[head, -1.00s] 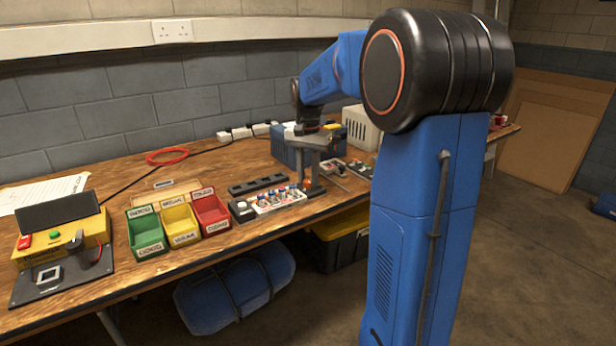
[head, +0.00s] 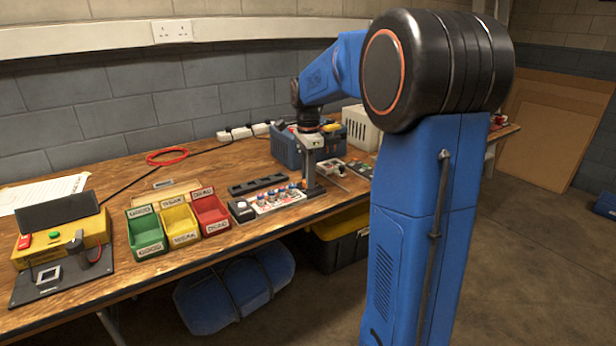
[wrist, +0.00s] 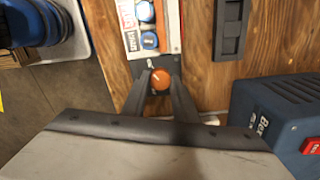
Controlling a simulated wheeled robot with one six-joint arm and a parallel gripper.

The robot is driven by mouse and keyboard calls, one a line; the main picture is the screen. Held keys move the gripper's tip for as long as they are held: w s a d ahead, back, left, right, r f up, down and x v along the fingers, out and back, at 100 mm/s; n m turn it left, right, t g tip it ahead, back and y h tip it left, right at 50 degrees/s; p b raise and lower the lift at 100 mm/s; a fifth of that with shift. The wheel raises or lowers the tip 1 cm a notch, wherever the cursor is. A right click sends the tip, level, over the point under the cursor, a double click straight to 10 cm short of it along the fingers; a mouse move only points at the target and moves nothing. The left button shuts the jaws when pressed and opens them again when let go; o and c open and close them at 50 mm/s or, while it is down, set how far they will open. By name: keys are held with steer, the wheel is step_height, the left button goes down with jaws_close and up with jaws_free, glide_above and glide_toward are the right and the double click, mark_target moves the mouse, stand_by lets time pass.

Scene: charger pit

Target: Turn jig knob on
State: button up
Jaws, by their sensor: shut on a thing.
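A round orange knob (wrist: 161,79) sits on a dark plate at the end of the white battery tray (wrist: 130,40) in the wrist view. My gripper (wrist: 160,84) has one finger on each side of the knob and is shut on it. A small white mark shows on the plate beside the knob, too small to read. In the head view my gripper (head: 312,188) reaches down at the front edge of the bench, right of the tray (head: 263,208). The knob is hidden there by the fingers.
A blue box with a red switch (wrist: 311,145) stands close to my gripper. A dark slotted rack (head: 258,184) lies behind the tray. Green, yellow and red bins (head: 147,236) and a yellow device (head: 62,240) stand to the left. The bench front edge is close.

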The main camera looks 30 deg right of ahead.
steer(key=shift+m, duration=0.5)
steer(key=o, duration=1.1)
steer(key=shift+c, duration=0.2)
steer(key=shift+r, duration=0.15)
step_height(320, 180, up, 17)
steer(key=shift+r, duration=0.1)
steer(key=s+a+f+n+t, duration=0.1)
steer(key=s+a+f+n, duration=0.2)
steer(key=s+a+n, duration=0.4)
steer(key=s+a+f+n+t, duration=0.1)
steer(key=s+a+f+n, duration=0.3)
steer(key=s, duration=0.5)
steer(key=s+a+f+n+t, duration=0.1)
steer(key=s+a+f+n, duration=0.1)
steer(key=s+f+n, duration=0.3)
steer(key=s+a+f+n+t, duration=0.1)
steer(key=s+a+f+n, duration=0.1)
steer(key=s+f+n, duration=0.3)
steer(key=s+f, duration=0.4)
steer(key=s, duration=0.1)
steer(key=shift+a+n+t, duration=0.3)
steer(key=shift+a+t, duration=0.05)
steer(key=shift+t, duration=0.05)
